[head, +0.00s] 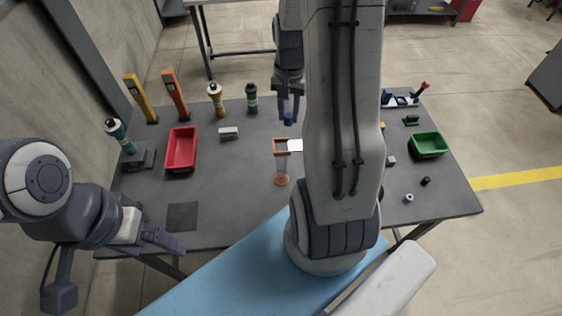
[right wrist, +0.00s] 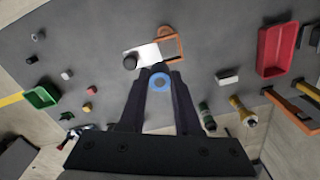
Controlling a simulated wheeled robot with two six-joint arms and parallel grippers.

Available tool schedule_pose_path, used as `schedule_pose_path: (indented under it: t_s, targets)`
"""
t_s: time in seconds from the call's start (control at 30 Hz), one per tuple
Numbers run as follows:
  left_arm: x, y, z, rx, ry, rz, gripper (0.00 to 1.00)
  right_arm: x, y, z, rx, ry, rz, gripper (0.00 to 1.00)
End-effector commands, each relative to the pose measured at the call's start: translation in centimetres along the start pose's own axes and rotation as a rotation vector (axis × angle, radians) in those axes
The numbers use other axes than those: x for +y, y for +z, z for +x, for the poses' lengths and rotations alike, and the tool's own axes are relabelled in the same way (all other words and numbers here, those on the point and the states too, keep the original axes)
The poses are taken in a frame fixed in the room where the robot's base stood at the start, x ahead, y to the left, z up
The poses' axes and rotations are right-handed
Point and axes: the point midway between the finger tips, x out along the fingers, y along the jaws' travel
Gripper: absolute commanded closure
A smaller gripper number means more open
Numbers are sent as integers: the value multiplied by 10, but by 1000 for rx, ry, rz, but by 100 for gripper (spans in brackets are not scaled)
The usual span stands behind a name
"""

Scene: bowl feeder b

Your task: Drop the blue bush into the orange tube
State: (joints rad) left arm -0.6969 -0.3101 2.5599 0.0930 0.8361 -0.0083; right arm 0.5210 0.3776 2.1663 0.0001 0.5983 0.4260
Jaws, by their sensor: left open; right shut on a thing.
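The blue bush (right wrist: 151,82) is a small blue ring with a grey middle, held between the fingertips of my right gripper (right wrist: 158,80). In the head view my right gripper (head: 288,112) points down, with the blue bush (head: 288,122) low between its fingers, behind the tube. The orange tube (head: 282,165) stands at mid-table, with a square orange frame on top, a see-through body and an orange foot. In the right wrist view its orange frame (right wrist: 181,47) is just beyond the bush; the bush appears outside it. My left gripper (head: 168,242) is open and empty at the table's front left.
A white plate (head: 295,145) adjoins the tube's frame. A red bin (head: 181,151) is left and a green bin (head: 428,144) right. Bottles and orange and yellow posts line the back left. My right arm hides part of the table.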

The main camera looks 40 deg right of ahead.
Motion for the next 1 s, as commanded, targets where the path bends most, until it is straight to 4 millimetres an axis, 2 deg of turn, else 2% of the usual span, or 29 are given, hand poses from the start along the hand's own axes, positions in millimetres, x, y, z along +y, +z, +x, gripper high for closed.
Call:
schedule_pose_path:
  t_s: [0.5,0.83,0.87,0.9,0.93,0.97,1.0]
  targets:
    - [-4,3,50,-1,0,-7,15,-1,1,56,0,0,-4,100]
    - [-4,3,51,0,0,-8,15,-1,1,58,0,0,-5,100]
    - [-4,3,51,0,0,-8,15,-1,1,58,0,0,-5,64]
    - [-4,3,51,0,0,-8,15,-1,1,58,0,0,-5,49]
    - [-4,3,51,0,0,-8,15,-1,1,58,0,0,-5,37]
    - [-4,3,51,0,0,-8,15,-1,1,58,0,0,-5,33]
    - [-4,3,51,0,0,-8,15,-1,1,58,0,0,-5,33]
